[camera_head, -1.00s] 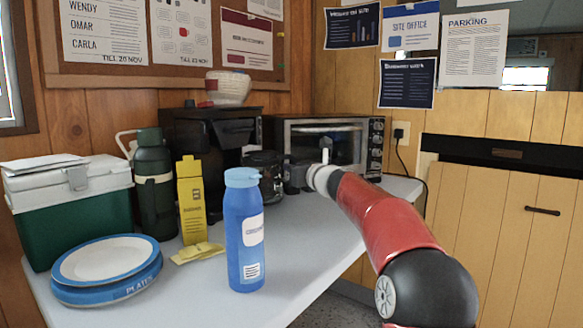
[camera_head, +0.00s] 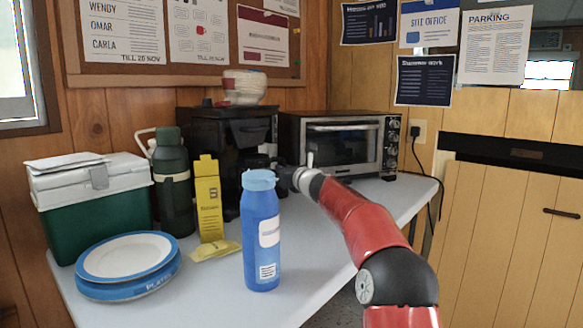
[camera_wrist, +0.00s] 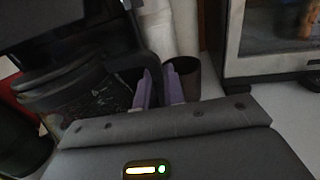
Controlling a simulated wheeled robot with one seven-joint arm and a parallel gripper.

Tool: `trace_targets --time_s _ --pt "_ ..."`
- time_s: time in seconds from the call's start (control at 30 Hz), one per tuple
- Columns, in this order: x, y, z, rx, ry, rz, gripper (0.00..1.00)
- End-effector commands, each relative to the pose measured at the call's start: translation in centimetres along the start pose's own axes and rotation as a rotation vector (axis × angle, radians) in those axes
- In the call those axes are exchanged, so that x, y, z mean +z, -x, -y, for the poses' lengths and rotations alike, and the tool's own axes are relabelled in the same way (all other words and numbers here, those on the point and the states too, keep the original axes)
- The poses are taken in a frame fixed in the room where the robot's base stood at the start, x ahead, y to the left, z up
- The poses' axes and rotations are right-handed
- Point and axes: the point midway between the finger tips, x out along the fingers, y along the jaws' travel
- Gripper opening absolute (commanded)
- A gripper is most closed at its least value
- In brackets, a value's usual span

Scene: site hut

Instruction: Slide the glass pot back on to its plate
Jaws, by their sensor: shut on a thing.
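The dark glass pot (camera_wrist: 85,100) fills the left of the wrist view, with its black handle to the right. In the head view the pot (camera_head: 257,161) is mostly hidden behind the blue bottle (camera_head: 262,240) and looks at or partly inside the front of the black coffee maker (camera_head: 230,120). My gripper (camera_head: 287,176) reaches it from the right. In the wrist view my gripper's purple fingers (camera_wrist: 159,88) are shut on the pot's handle. The plate under the pot is hidden, so I cannot tell whether the pot is fully on it.
A toaster oven (camera_head: 345,145) stands right of the coffee maker. A dark cup (camera_wrist: 186,78) is just beyond my fingers. A yellow packet (camera_head: 208,200), green flask (camera_head: 174,185), cool box (camera_head: 95,200) and plates (camera_head: 127,260) stand left. The table's right front is clear.

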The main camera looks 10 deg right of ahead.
Motion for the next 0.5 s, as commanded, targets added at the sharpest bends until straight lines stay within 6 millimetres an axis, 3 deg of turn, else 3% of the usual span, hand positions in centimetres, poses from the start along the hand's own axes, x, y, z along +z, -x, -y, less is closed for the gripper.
trace_targets --time_s 0.5 --pt "0.4 -4.9 -1.9 0.002 -0.003 0.001 0.00"
